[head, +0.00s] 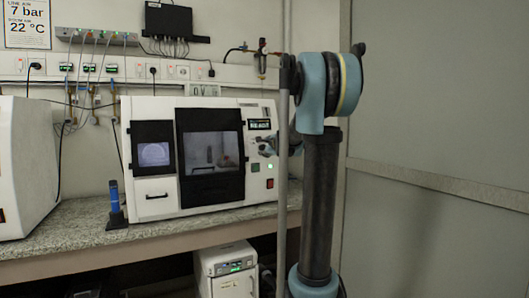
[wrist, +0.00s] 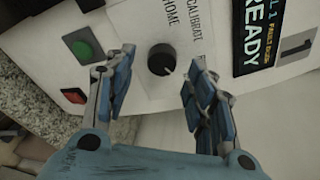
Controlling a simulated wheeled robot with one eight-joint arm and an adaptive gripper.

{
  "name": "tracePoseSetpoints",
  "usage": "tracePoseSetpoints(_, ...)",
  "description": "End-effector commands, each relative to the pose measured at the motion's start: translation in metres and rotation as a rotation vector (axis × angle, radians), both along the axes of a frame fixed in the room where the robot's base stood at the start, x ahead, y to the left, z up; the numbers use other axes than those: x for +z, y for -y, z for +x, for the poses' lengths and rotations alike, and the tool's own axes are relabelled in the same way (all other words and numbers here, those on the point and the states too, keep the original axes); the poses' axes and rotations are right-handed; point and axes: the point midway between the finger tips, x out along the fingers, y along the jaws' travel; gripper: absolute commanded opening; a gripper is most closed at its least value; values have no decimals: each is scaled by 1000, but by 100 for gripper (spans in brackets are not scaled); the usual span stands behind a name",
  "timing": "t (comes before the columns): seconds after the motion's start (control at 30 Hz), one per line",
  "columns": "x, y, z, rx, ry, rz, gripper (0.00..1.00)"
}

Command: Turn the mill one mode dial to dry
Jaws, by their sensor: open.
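The mill (head: 160,204) is a white machine with a dark window on the bench. Its display (head: 259,125) is lit; in the wrist view the display (wrist: 262,42) reads READY. The mode dial (wrist: 162,59) is a round black knob with a pale mark at its lower right edge in the picture. The labels CALIBRATE and HOME show beside it; no dry label is visible. My gripper (wrist: 163,62) is open, with a blue-padded finger on either side of the dial and visible gaps. In the head view my gripper (head: 266,148) is at the control panel, hiding the dial.
A green button (wrist: 82,49) and a red switch (wrist: 74,95) sit close to my left finger. A blue and black tool (head: 116,207) stands on the bench (head: 75,236), left of the mill. Another white machine (head: 25,170) is at far left.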

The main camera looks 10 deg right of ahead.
Motion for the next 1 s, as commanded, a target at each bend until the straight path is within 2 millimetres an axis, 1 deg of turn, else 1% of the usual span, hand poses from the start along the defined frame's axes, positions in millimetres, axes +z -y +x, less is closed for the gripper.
tracePoseSetpoints(0.03,2,2,-8,-1,0,0,50)
tracePoseSetpoints(0.3,10,8,-44,-2,-1,0,50)
tracePoseSetpoints(0.6,17,14,-77,0,-1,0,50)
tracePoseSetpoints(0.8,19,16,-86,0,-1,0,50)
tracePoseSetpoints(1.0,19,16,-88,0,-1,0,50)
